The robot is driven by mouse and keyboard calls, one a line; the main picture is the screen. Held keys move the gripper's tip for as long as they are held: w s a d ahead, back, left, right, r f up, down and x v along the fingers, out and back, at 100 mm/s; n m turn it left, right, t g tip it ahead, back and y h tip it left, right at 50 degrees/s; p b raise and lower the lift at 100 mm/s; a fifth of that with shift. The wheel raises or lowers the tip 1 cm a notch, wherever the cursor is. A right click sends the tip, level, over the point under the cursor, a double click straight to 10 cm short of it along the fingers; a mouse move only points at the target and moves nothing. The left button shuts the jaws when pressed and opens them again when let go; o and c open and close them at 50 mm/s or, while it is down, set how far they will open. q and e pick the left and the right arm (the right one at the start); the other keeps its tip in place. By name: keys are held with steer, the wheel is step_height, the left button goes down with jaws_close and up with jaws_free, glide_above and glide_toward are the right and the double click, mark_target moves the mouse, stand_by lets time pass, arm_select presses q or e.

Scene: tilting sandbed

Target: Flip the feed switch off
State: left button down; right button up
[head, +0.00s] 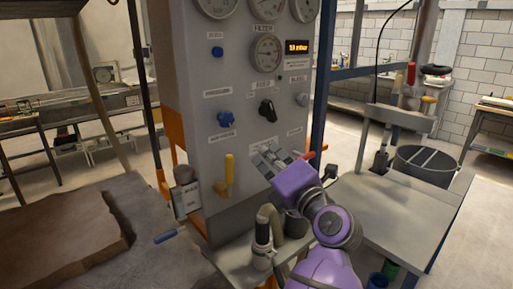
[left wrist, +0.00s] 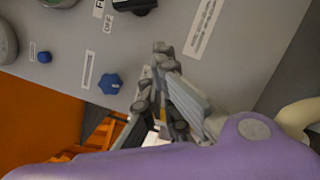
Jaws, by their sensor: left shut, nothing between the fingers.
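The feed switch (head: 267,110) is a black rotary knob on the front of the grey control panel (head: 190,90), below the FEED label. In the left wrist view the black knob (left wrist: 137,5) is cut off by the top edge, with an OFF label beside it. Its exact setting is hard to read. My left gripper (head: 270,160), on a purple arm, is shut and empty. It is below the knob, in front of the lower panel, apart from the knob. In the left wrist view its fingertips (left wrist: 161,50) lie against the panel background. My right gripper is not in view.
A blue knob (head: 225,118) and a yellow lever (head: 226,178) are on the panel's left. A grey knob (head: 302,99) is at right, and a red-tipped lever (head: 308,155) is close behind my gripper. Dials (head: 266,52) sit above.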

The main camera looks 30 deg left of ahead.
arm_select(q)
steer(key=v, duration=0.3)
steer(key=shift+s, duration=0.2)
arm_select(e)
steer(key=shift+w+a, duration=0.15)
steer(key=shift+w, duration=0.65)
arm_select(q)
steer(key=shift+r, duration=0.1)
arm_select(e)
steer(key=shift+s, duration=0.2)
